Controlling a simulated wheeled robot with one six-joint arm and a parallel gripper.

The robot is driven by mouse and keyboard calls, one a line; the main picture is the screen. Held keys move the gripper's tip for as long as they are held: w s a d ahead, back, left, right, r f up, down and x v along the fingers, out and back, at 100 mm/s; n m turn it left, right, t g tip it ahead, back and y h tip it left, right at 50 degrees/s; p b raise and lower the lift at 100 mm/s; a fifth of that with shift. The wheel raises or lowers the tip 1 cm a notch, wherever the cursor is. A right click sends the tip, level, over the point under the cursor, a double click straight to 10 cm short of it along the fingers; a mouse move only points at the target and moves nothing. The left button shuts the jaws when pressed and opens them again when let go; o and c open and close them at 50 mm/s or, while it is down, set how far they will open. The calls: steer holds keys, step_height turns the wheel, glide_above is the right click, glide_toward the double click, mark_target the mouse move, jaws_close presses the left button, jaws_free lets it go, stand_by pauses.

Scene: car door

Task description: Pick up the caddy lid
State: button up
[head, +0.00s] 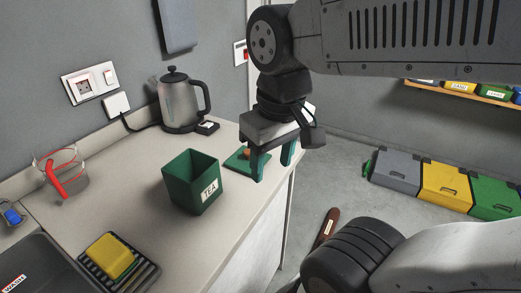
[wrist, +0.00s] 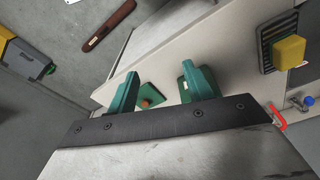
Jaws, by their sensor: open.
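The caddy lid (head: 236,161) is a flat green square with an orange-brown knob, lying on the counter right of the caddy. It also shows in the wrist view (wrist: 151,97), its knob between my fingers in the picture. The open green caddy (head: 193,185), labelled TEA, stands upright beside it. In the wrist view the caddy (wrist: 183,88) is partly hidden by a finger. My gripper (head: 272,162) points down with its green fingers apart and empty. It is over the counter's right edge, near the lid and partly covering it. In the wrist view the gripper (wrist: 170,76) is open.
A kettle (head: 182,100) stands behind the caddy by the wall. A yellow sponge (head: 110,255) on a dark rack and a glass jug (head: 65,175) are at left. The counter (head: 150,215) is clear around the caddy's front. Coloured bins (head: 445,185) stand on the floor right.

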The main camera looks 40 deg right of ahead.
steer(key=w+d, duration=0.3)
steer(key=w, duration=0.7)
steer(key=g, duration=0.1)
glide_above(248, 151)
steer(key=f, duration=0.6)
steer(key=shift+s+a+f, duration=0.1)
steer(key=shift+s+f, duration=0.15)
steer(key=shift+f, duration=0.1)
steer(key=f, duration=0.7)
steer(key=shift+w+f, duration=0.1)
steer(key=shift+w, duration=0.15)
steer(key=shift+f, duration=0.3)
steer(key=shift+c, duration=0.3)
steer(key=c, duration=1)
